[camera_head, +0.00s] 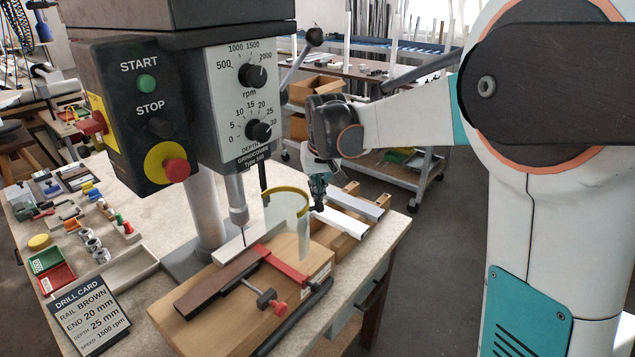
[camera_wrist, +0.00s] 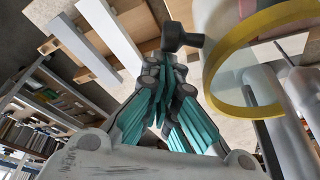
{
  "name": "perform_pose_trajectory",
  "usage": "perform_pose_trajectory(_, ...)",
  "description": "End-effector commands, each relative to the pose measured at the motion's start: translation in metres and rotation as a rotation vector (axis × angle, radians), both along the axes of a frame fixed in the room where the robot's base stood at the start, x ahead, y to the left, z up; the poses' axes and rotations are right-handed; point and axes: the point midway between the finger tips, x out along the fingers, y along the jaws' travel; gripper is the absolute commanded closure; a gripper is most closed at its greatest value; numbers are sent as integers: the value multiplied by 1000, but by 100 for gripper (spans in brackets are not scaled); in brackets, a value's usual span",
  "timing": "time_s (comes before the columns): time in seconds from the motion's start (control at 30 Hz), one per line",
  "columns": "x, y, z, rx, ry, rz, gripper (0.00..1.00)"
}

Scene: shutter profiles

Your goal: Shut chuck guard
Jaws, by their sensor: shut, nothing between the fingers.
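The chuck guard (camera_head: 287,222) is a clear curved shield with a yellow top rim. It stands to the right of the drill chuck (camera_head: 238,205) and does not surround it in the head view. Its yellow rim (camera_wrist: 214,78) curves through the right of the wrist view. My gripper (camera_head: 318,205) is shut and empty just right of the guard, near the height of its rim. Its teal fingers (camera_wrist: 168,65) are together in the wrist view, left of the rim. I cannot tell whether they touch the guard.
A brown rail (camera_head: 225,284) lies under a red clamp (camera_head: 280,266) on a wooden block (camera_head: 222,330) below the chuck. Pale profiles (camera_head: 340,220) lie on wooden supports behind my gripper. The control box (camera_head: 140,110) stands left; a black-knobbed lever (camera_head: 314,36) rises above.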

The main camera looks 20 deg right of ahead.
Motion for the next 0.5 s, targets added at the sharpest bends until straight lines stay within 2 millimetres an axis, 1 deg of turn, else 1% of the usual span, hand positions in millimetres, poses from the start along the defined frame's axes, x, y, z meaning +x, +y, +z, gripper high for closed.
perform_pose_trajectory(0.03, 2, 0, -6, 0, 0, 0, 100)
perform_pose_trajectory(0.13, 3, 0, -11, 0, 0, 0, 100)
perform_pose_trajectory(0.5, 4, 0, -12, 0, 0, 0, 100)
